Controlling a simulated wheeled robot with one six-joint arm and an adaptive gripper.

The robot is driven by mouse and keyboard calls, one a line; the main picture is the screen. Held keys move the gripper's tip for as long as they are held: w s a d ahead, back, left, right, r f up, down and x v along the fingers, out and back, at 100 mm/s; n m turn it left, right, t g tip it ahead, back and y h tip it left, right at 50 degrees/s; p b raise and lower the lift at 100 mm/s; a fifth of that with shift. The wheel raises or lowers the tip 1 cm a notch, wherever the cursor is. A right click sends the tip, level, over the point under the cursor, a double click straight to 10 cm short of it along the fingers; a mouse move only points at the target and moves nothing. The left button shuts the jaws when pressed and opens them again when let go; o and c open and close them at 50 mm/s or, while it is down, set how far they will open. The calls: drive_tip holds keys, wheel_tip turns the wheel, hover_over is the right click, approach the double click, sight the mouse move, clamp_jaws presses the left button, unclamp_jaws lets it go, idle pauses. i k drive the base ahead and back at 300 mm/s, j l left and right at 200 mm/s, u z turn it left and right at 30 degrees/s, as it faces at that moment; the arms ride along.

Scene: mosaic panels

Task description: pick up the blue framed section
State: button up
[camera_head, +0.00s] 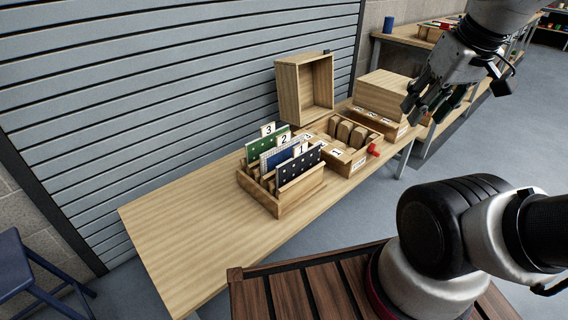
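Three upright panels stand in a wooden slotted rack (283,207) on the table. The front panel (298,169), tagged 1, is dark navy with white dots. The middle panel (270,157), tagged 2, looks blue and white and is mostly hidden behind it. The back panel (256,150), tagged 3, is green. I cannot tell for certain which one is the blue framed section. My gripper (424,108) hangs at the upper right, well away from the rack. Its fingers look apart, with nothing seen between them.
Right of the rack is a wooden tray (340,160) with several rounded wooden pieces and a red part (374,150). An open wooden box (288,90) and a closed one (385,92) stand behind. The table's left end (180,230) is clear. A slatted wall (150,90) runs behind.

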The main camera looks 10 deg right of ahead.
sight(282, 151)
drive_tip(key=i+l+u, duration=0.4)
drive_tip(key=i+l, duration=0.45)
drive_tip(key=l, duration=0.1)
